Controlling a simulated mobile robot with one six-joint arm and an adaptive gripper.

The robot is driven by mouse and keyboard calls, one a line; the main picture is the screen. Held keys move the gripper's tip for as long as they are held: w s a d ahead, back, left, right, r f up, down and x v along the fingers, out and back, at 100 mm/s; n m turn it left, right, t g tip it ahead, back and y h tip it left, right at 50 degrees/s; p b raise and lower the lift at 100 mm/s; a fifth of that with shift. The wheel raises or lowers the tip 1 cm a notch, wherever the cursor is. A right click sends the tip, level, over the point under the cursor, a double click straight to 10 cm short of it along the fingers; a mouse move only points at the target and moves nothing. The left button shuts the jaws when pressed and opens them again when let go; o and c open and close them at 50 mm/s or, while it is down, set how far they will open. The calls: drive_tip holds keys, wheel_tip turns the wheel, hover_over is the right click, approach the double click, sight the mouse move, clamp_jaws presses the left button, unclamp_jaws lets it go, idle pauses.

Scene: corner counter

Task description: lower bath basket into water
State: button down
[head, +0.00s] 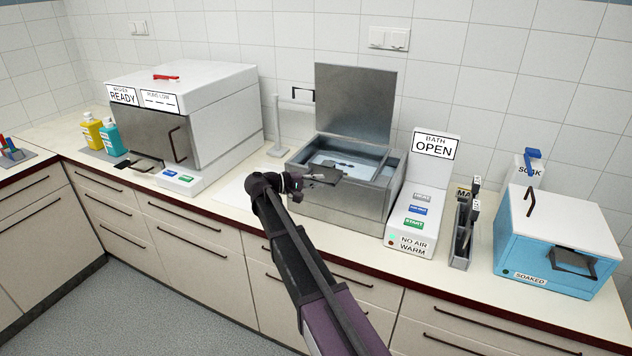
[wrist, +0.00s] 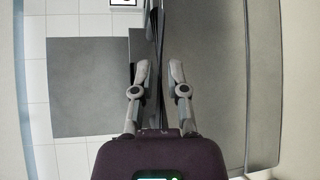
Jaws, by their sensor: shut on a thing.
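The bath (head: 345,205) is a steel tank with its grey lid (head: 355,100) raised. Pale blue water shows in the opening, with a small dark shape (head: 345,163) in it. My gripper (head: 308,178) is over the tank's front left. In the wrist view my gripper (wrist: 159,80) is shut on a thin dark piece (wrist: 157,35) seen edge-on. I cannot tell whether this is the bath basket's handle, and the basket's outline is not clear. The sign behind reads BATH OPEN (head: 435,145). The panel below reads NO AIR, WARM.
A washer (head: 185,115) stands further left. An instrument holder (head: 463,235) and a blue box (head: 550,245) marked SOAKED stand to the right. Little counter is free in front.

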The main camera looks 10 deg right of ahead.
wheel_tip(320, 180, down, 4)
drive_tip(key=b, duration=0.3)
drive_tip(key=shift+s+r, duration=0.15)
drive_tip(key=shift+r, duration=0.05)
drive_tip(key=c, duration=0.6)
unclamp_jaws()
drive_tip(key=shift+f, duration=0.1)
drive_tip(key=shift+c, duration=0.2)
